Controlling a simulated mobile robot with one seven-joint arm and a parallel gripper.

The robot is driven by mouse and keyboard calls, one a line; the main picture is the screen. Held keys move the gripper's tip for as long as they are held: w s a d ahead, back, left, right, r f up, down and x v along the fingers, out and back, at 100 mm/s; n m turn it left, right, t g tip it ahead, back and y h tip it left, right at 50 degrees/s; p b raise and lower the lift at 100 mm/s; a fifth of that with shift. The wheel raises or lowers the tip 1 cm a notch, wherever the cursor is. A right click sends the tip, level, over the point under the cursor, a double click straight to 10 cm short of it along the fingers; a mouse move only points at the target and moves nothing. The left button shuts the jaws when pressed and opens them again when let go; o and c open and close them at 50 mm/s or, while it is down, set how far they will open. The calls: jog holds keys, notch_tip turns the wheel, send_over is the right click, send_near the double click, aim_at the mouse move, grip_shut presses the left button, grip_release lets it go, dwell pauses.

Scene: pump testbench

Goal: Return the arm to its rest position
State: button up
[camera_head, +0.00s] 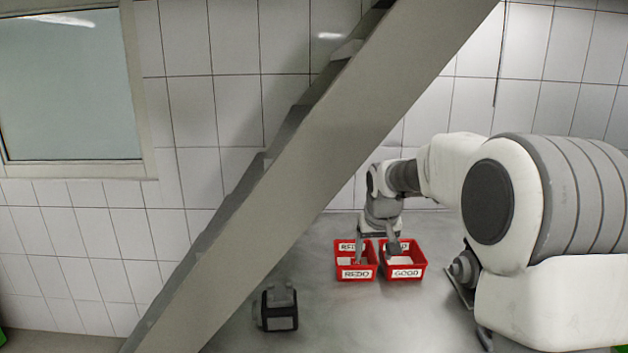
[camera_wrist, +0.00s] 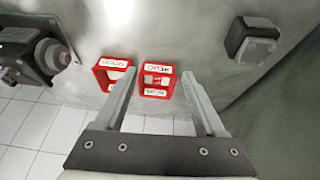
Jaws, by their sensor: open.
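My white and grey arm (camera_head: 452,165) reaches from the right side of the head view toward the two red bins. My gripper (camera_head: 377,250) points down above or at the bins and is open. In the wrist view the gripper fingers (camera_wrist: 166,95) are spread apart with nothing between them except the view of the REDO bin beyond. I cannot tell the exact height of the fingertips over the bins.
The red REDO bin (camera_head: 357,274) and red GOOD bin (camera_head: 405,274) stand side by side on the grey surface. A dark boxy device (camera_head: 279,310) stands to their left. A sloping grey beam (camera_head: 290,170) crosses the head view. A tiled wall (camera_head: 240,80) is behind.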

jog(key=s+r, duration=0.4)
jog(key=s, duration=0.4)
jog(key=s+r, duration=0.4)
jog(key=s, duration=0.5)
jog(key=s+f+t, duration=0.1)
jog(key=s+f, duration=0.1)
jog(key=s, duration=1.6)
jog(key=shift+s+d+f, duration=0.25)
jog(key=shift+s+f, duration=0.05)
jog(key=shift+s, duration=0.05)
